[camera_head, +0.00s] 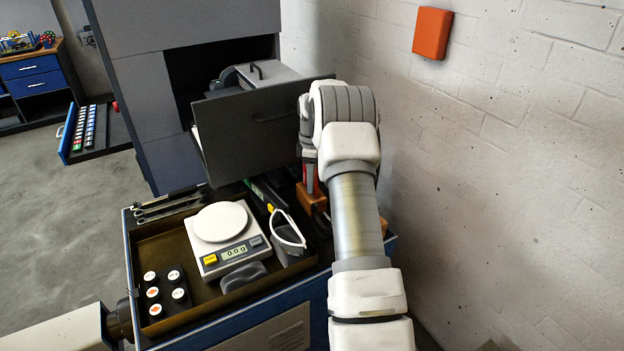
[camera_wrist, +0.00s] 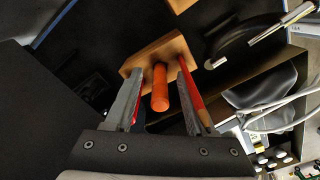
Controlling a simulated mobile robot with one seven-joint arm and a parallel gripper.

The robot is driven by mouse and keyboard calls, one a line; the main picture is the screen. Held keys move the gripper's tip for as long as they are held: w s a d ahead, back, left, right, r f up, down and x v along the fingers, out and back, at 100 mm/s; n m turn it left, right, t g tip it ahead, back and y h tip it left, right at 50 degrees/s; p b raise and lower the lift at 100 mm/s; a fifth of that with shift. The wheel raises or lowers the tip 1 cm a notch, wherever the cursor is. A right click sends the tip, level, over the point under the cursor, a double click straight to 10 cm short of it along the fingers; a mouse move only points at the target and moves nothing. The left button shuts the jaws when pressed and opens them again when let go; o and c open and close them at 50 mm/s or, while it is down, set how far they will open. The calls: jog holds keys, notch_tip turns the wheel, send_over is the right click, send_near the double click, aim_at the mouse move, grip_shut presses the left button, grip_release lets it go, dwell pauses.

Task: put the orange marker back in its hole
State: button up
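The orange marker (camera_wrist: 160,88) shows in the wrist view, its round end toward the camera. Its far end meets a wooden block (camera_wrist: 146,58); whether it sits fully in a hole there I cannot tell. My gripper (camera_wrist: 161,74) is open, one finger on each side of the marker with a gap visible on both sides. In the head view the wooden block (camera_head: 309,200) stands at the cart's right side, partly hidden by my arm. A red part of my gripper (camera_head: 310,178) shows just above it. The marker is hidden in the head view.
A dark panel (camera_head: 251,133) stands close behind my gripper. A brick wall (camera_head: 500,150) is on the right.

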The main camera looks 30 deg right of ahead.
notch_tip(320, 180, up, 18)
jog(key=shift+f+b, duration=0.25)
jog(key=shift+b, duration=0.1)
dwell(0.6)
